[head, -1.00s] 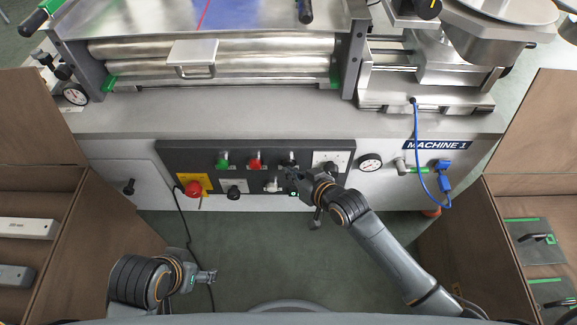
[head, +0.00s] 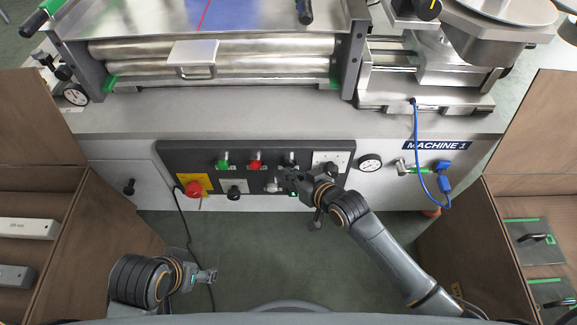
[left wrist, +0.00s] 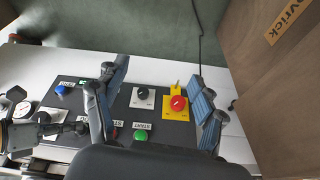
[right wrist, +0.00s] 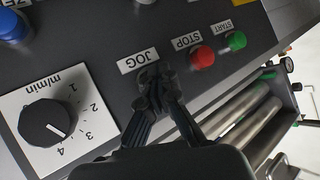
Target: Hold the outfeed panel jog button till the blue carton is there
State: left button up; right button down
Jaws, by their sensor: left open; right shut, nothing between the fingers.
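The dark control panel (head: 215,155) is on the machine front below the grey ledge. In the right wrist view, the JOG label (right wrist: 138,58) shows. My right gripper (right wrist: 153,76) is shut and empty, its fingertips right below that label at the jog button's place. The fingers hide the button, so I cannot tell whether it is pressed. In the head view the right gripper (head: 287,177) is at the panel's right part. My left gripper (head: 208,276) is open and empty, low and clear of the panel. A blue area (head: 238,12) shows at the top edge; I cannot tell whether it is a carton.
Nearby are the green START button (right wrist: 236,40), red STOP button (right wrist: 202,57), black speed dial (right wrist: 48,122) and red emergency stop (head: 193,188). A blue cable (head: 417,150) hangs at the right.

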pick_arm(q)
jog(key=shift+p+x, duration=0.55)
jog(key=shift+x, duration=0.65)
pick_arm(e)
jog(key=shift+s, duration=0.85)
pick_arm(q)
jog(key=shift+w+d+r, duration=0.1)
notch_tip(320, 180, down, 12)
jog(key=p, duration=0.3)
jog(key=shift+g, duration=0.4)
pick_arm(e)
jog(key=shift+s, duration=2.45)
pick_arm(q)
jog(key=shift+d+r, duration=0.1)
jog(key=shift+r, duration=0.05)
